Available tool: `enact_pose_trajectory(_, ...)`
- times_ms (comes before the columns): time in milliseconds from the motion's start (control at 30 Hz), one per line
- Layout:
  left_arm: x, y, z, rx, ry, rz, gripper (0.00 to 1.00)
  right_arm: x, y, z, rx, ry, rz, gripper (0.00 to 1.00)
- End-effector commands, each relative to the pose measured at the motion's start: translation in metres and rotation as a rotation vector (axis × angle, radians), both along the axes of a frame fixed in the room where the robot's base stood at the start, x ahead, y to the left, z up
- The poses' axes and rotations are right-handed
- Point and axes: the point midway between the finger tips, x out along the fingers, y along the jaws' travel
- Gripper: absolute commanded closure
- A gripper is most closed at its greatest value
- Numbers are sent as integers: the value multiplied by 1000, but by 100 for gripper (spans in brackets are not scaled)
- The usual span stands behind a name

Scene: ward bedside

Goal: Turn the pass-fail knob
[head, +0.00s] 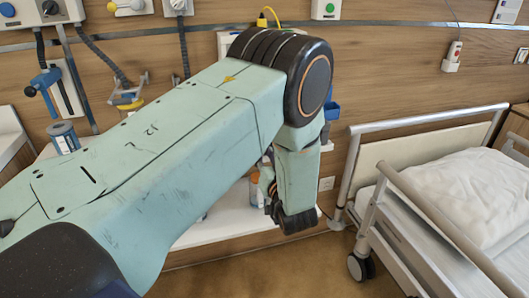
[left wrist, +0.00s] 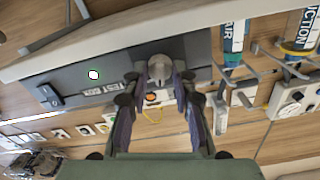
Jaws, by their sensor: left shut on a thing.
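The knob (left wrist: 157,72), a pale metal one, stands on a dark grey panel (left wrist: 195,50) in the left wrist view, which shows the panel tilted. A "TEST" label, a lit white-green lamp (left wrist: 93,75) and a black rocker switch (left wrist: 48,96) are on the same panel. My left gripper (left wrist: 159,84) has its two fingers on either side of the knob and is shut on it. The knob's pointer and marks are too small to read. In the head view my left arm hides the knob and most of the panel. My right gripper is in neither view.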

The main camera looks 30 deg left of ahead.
Motion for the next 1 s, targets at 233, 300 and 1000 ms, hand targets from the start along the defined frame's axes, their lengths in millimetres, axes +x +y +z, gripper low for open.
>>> enact_pose_trajectory(233, -1, 0, 0, 138, 167, -2, 100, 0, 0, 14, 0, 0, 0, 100)
enact_pose_trajectory(300, -1, 0, 0, 175, 211, -2, 100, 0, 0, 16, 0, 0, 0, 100)
enact_pose_trajectory(1000, -1, 0, -1, 371, 440, -2, 100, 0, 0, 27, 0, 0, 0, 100)
